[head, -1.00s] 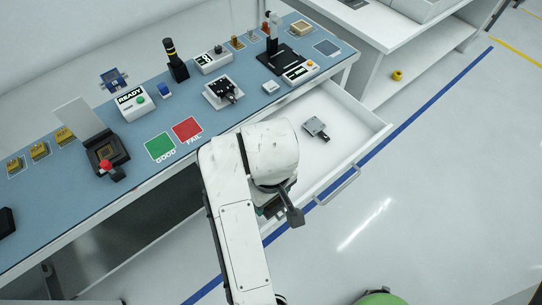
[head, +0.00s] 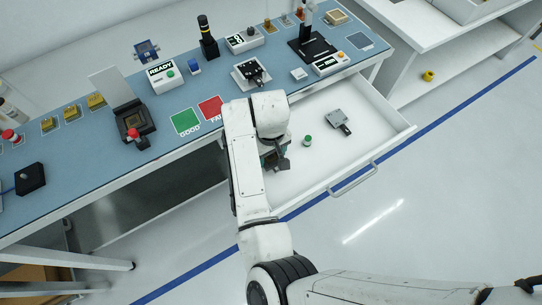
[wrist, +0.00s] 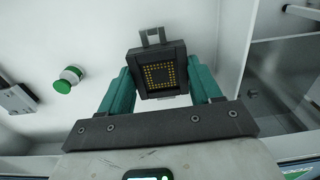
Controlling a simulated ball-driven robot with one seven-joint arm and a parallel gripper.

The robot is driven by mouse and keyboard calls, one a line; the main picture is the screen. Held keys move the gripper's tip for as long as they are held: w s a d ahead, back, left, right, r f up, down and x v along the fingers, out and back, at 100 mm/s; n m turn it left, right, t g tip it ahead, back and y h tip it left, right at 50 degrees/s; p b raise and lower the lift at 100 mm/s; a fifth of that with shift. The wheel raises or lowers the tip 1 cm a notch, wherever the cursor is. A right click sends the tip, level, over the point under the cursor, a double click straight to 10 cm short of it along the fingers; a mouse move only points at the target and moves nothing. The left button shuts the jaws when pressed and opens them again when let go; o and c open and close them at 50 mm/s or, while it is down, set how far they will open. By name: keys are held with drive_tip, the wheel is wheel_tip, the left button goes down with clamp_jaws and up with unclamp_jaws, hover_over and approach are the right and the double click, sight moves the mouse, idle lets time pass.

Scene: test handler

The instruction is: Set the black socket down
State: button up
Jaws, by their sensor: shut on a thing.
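The black socket (wrist: 177,51) is a square dark block with a ring of gold contacts and a grey latch at its far side. In the wrist view it sits between the two teal fingers of my gripper (wrist: 162,80), which is shut on it. The open white drawer (wrist: 60,122) lies below and around it; I cannot tell whether the socket touches the drawer floor. In the head view my gripper (head: 268,160) is low over the left part of the drawer (head: 350,155), and my arm largely hides the socket.
A green-topped cylinder (head: 308,140) and a grey latched device (head: 338,120) lie in the drawer, right of my gripper. Drawer floor between them and the front wall is clear. The blue bench top (head: 100,150) above holds a tester, lidded socket, and green and red pads.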

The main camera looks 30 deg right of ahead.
sight(271, 157)
drive_tip(key=shift+s+f, duration=0.1)
drive_tip(key=shift+f, duration=1.1)
drive_tip(key=shift+f, duration=0.15)
drive_tip(key=o, duration=1.1)
drive_tip(key=shift+o, duration=0.2)
wheel_tip(271, 157, up, 12)
drive_tip(key=shift+r+b, duration=0.2)
drive_tip(key=shift+b, duration=0.1)
